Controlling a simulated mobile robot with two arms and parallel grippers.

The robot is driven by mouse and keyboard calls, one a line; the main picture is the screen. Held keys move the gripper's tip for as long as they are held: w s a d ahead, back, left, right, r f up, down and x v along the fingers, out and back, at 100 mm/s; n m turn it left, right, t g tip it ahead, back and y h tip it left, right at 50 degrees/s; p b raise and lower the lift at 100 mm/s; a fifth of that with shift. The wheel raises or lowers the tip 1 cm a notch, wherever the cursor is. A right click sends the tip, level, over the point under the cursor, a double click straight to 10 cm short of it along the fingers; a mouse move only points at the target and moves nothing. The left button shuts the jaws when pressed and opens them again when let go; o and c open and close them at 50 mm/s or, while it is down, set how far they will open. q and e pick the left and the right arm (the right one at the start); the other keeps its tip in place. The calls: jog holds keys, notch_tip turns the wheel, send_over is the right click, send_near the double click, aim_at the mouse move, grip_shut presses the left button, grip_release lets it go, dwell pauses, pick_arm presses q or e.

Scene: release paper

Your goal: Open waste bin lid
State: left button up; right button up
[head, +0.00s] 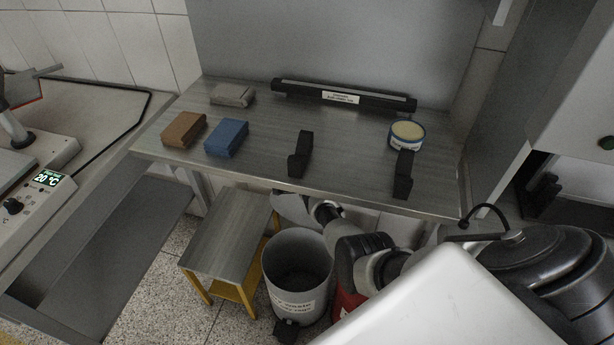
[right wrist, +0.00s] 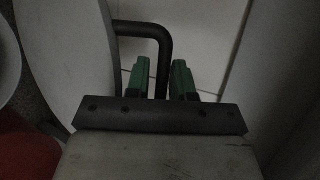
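The waste bin (head: 298,293) is a grey cylinder with a label and a black pedal at its foot. It stands on the floor in the head view, its top open to a dark inside. A pale round lid (head: 289,208) stands raised behind it, partly hidden by the table edge and my right arm. In the right wrist view, the green fingers of my right gripper (right wrist: 160,82) are apart, with a black bent handle (right wrist: 160,36) between them. A gap shows beside the handle; firm contact cannot be told. My left gripper is out of view.
A red container with a black top (head: 349,268) stands right of the bin, beside my right arm. A yellow-legged step stool (head: 225,235) stands left of it. The table (head: 265,125) above holds sponges, a tub and black holders.

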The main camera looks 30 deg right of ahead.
jog(key=shift+s+a+r+p, duration=0.15)
jog(key=shift+s+r+p, duration=0.1)
jog(key=shift+p, duration=0.2)
jog(key=p+v, duration=0.7)
jog(key=v, duration=0.3)
jog(key=shift+p, duration=0.35)
jog(key=shift+s+f, duration=0.1)
